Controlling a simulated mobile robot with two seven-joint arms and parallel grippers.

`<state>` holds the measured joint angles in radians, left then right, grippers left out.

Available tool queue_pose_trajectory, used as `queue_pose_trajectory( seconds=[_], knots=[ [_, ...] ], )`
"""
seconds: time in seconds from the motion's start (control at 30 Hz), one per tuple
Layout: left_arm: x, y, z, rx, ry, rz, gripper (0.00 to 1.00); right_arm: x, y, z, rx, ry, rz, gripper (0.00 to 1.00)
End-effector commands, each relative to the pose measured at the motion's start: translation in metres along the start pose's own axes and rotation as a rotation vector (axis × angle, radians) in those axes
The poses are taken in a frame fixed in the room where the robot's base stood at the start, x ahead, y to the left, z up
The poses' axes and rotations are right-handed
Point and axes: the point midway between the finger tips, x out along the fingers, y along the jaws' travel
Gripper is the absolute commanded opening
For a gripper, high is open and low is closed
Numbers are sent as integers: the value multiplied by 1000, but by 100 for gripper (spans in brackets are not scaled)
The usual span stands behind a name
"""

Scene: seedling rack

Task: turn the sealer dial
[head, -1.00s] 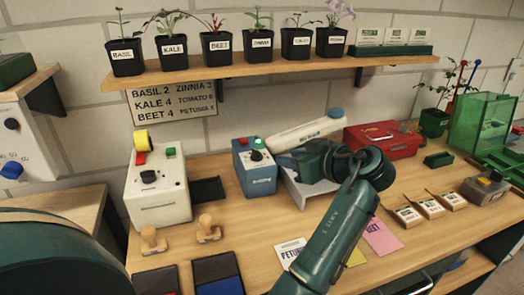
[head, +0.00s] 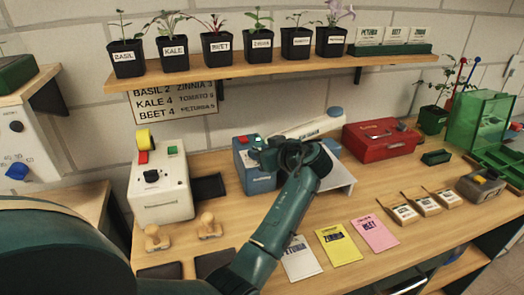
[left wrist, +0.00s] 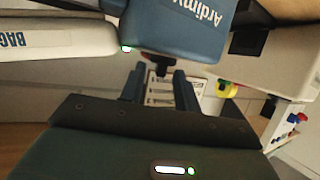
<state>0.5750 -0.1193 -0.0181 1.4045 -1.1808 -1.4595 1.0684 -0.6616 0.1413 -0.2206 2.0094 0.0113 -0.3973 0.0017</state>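The sealer is a blue box (head: 240,165) with a long white arm (head: 308,126) on the bench. In the left wrist view, the blue box (left wrist: 178,28) is upside down at the top and the white arm (left wrist: 55,38) is at left. A black dial (left wrist: 160,68) sticks out from the box there. My left gripper (left wrist: 159,76) is open, its two fingers apart with the dial in line between their tips. Contact cannot be told. In the head view my left gripper (head: 262,150) is at the box's top right and mostly hides the dial. My right gripper is not in view.
A white machine (head: 160,190) with a black knob stands left of the sealer. A red box (head: 381,140) is to the right. A shelf (head: 270,70) with potted seedlings hangs above.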

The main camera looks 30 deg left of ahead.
Motion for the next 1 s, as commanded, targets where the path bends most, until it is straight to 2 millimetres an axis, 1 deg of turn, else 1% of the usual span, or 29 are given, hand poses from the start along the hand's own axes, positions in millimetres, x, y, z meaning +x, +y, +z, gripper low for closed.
queue_pose_trajectory(
  seconds=[0.07,0.4,0.47,0.77,1.0],
  knots=[
    [0,0,0,0,0,0,32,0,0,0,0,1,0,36],
    [0,0,0,1,-1,0,4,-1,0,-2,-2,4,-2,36],
    [0,0,0,1,-1,-1,0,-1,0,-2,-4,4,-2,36],
    [0,0,1,4,-2,4,0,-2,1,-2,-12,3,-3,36],
    [-1,-3,1,32,-4,71,0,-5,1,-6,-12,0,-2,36]
  ],
)
